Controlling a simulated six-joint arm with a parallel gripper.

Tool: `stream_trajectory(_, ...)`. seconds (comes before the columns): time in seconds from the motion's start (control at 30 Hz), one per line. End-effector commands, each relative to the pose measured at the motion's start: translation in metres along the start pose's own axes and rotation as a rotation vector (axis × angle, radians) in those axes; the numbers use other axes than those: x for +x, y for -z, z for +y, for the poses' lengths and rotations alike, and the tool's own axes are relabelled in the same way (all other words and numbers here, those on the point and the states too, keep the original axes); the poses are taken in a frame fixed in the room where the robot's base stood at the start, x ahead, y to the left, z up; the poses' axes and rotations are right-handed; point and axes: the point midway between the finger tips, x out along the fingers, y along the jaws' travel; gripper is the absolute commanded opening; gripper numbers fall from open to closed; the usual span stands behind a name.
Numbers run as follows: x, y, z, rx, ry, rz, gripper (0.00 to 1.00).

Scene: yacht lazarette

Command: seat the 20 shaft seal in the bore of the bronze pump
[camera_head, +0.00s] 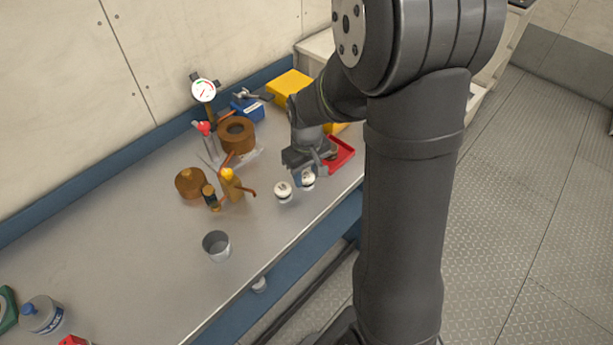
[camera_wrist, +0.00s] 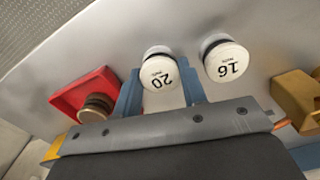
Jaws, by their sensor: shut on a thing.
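The shaft seal marked 20 (camera_wrist: 160,72) has a white top and dark rim. It sits between the blue fingers of my gripper (camera_wrist: 160,90), which is shut on it. In the head view the same seal (camera_head: 308,179) shows just below my gripper (camera_head: 305,171). Whether it touches the bench is unclear. A similar seal marked 16 (camera_wrist: 227,61) stands beside it, apart from the fingers; it also shows in the head view (camera_head: 283,190). A round bronze body with a dark opening on top (camera_head: 236,134) stands further back, apparently the bronze pump.
A red tray (camera_head: 341,155) lies right of my gripper; in the wrist view brass rings (camera_wrist: 95,107) show at it. Left are a bronze housing (camera_head: 190,183), a brass fitting with copper pipes (camera_head: 232,186) and a dial gauge (camera_head: 204,91). A metal cup (camera_head: 217,246) stands in front.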

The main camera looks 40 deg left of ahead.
Motion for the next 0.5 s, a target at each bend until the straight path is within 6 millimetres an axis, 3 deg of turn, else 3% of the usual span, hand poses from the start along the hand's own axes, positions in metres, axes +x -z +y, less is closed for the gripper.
stream_trajectory(0.23,-0.015,0.001,0.0,0.0,-0.001,0.003,0.15)
stream_trajectory(0.4,-0.046,0.0,0.001,0.001,-0.002,0.006,0.15)
stream_trajectory(0.5,-0.057,-0.021,0.017,0.007,-0.002,0.004,0.15)
